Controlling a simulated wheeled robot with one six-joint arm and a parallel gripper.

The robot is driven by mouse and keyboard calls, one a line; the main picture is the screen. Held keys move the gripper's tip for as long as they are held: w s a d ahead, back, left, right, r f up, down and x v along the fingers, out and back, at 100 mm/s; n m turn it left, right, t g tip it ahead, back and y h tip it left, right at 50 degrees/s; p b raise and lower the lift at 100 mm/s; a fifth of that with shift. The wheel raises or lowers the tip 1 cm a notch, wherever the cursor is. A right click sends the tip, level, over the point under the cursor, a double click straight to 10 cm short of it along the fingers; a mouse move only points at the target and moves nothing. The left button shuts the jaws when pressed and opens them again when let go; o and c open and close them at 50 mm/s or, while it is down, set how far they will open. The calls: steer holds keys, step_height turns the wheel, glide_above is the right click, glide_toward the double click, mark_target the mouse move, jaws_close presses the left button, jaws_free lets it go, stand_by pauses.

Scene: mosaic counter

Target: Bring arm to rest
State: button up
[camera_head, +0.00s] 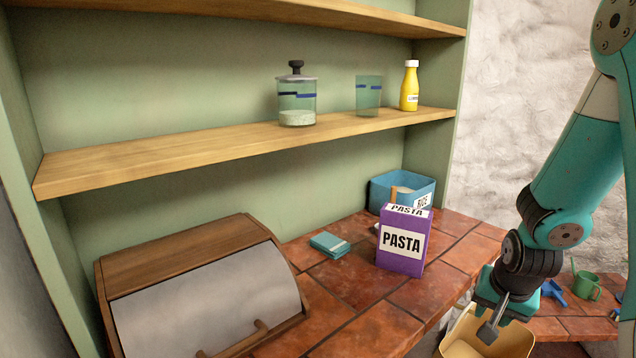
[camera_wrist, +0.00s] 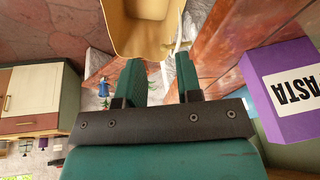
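My gripper (camera_wrist: 159,76) is open in the wrist view, its two teal fingers apart with nothing seen between them. In the head view my gripper (camera_head: 492,310) points down at the lower right, at the counter's front edge. Its fingertips are hard to make out there. My arm reaches down to it from the upper right. A tan bin (camera_head: 510,345) is just below and in front of the gripper. It also shows past the fingertips in the wrist view (camera_wrist: 125,28); I cannot tell whether they touch it.
A purple pasta box (camera_head: 400,262) stands on the tiled counter, left of my gripper. Behind it is a blue rice bin (camera_head: 385,190). A teal packet (camera_head: 330,245) and a wooden bread box (camera_head: 180,245) are further left. A green mug (camera_head: 587,286) stands at the right.

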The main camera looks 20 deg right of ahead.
steer(key=a+r+n+y, duration=0.2)
steer(key=a+r+n, duration=0.25)
steer(key=a, duration=0.55)
steer(key=a+r+n+y, duration=0.2)
steer(key=a+r+n, duration=0.25)
steer(key=a, duration=0.55)
steer(key=s+a+r+n+g+y, duration=0.2)
steer(key=s+a+r+n+g, duration=0.1)
steer(key=s+a+r+n, duration=0.5)
steer(key=s+a, duration=0.3)
steer(key=s, duration=0.1)
steer(key=shift+w, duration=0.1)
